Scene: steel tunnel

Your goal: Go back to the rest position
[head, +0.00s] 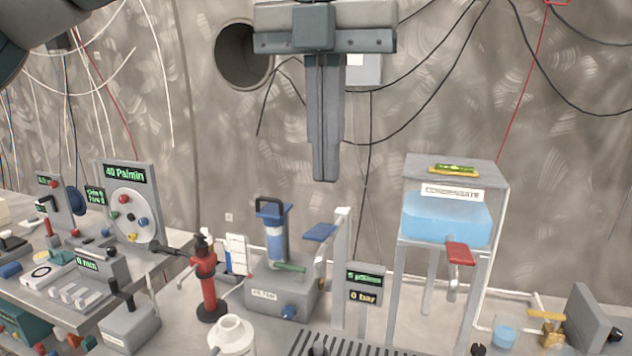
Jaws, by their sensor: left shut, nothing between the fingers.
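My left gripper (325,178) hangs pointing down at the top middle of the head view. Its two grey fingers lie together, with nothing between them. It is in front of the back wall, above the bench equipment, and appears apart from everything below it. A dark part of my arm shows in the top left corner. My right gripper is not in view.
Below stand a filter unit (272,292), a red hand pump (206,285), a white jug (232,336) and a gauge post (364,297). A condensate tank (446,215) stands right. A panel reading 40 Pa/min (130,205) stands left. Cables hang along the wall.

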